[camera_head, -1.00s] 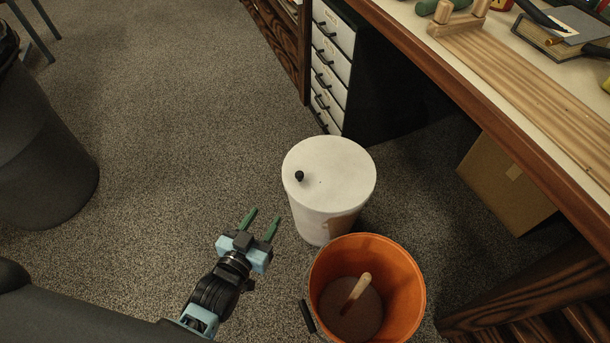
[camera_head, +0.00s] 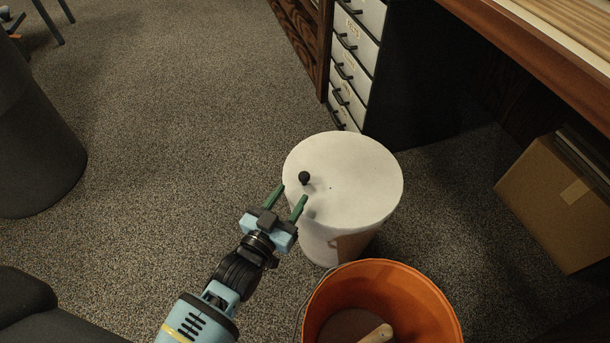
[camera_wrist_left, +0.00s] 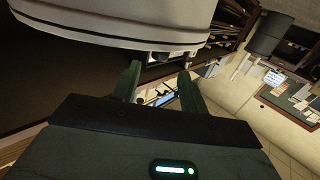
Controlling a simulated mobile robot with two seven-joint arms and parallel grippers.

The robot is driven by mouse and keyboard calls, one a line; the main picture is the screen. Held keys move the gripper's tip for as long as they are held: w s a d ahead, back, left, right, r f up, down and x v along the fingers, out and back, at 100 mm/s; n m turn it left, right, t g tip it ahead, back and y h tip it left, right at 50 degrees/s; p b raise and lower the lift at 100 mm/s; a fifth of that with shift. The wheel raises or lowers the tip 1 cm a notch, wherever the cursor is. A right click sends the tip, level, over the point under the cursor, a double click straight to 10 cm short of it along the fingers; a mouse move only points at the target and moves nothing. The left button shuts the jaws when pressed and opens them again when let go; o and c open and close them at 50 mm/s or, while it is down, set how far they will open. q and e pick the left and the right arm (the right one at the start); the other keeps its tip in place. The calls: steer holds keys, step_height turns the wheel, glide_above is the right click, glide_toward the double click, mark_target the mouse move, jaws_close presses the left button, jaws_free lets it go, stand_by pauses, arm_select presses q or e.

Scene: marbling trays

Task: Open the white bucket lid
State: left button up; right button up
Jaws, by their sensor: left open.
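The white bucket (camera_head: 318,243) stands upright on the carpet with its round white lid (camera_head: 352,185) lying on top. A small black knob (camera_head: 304,178) sticks up near the lid's left edge. My left gripper (camera_head: 287,197) is open and empty, with its green fingers pointing at the knob from the lower left, close to the lid's edge. In the left wrist view, the pale rim of the bucket (camera_wrist_left: 120,33) fills the top, and the two green fingers (camera_wrist_left: 160,82) stand apart below it. My right gripper is not in view.
An orange bucket (camera_head: 440,310) with a wooden handle (camera_head: 376,335) inside stands in front of the white one. A drawer cabinet (camera_head: 352,70) is behind, and a cardboard box (camera_head: 553,205) is at right under the desk. A dark bin (camera_head: 40,140) stands at left. Carpet between is clear.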

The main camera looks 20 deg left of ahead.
mark_target(302, 181)
arm_select(q)
steer(key=shift+w+d, duration=0.1)
steer(key=shift+w, duration=0.35)
steer(key=w+b, duration=0.1)
steer(key=w, duration=0.1)
steer(key=w+d+b, duration=0.1)
steer(key=w, duration=0.2)
steer(key=shift+w+f+b, duration=0.1)
steer(key=shift+w+b, duration=0.2)
steer(key=shift+b, duration=0.1)
steer(key=shift+w+d, duration=0.15)
steer(key=shift+w, duration=0.3)
steer(key=c, duration=0.7)
jaws_close()
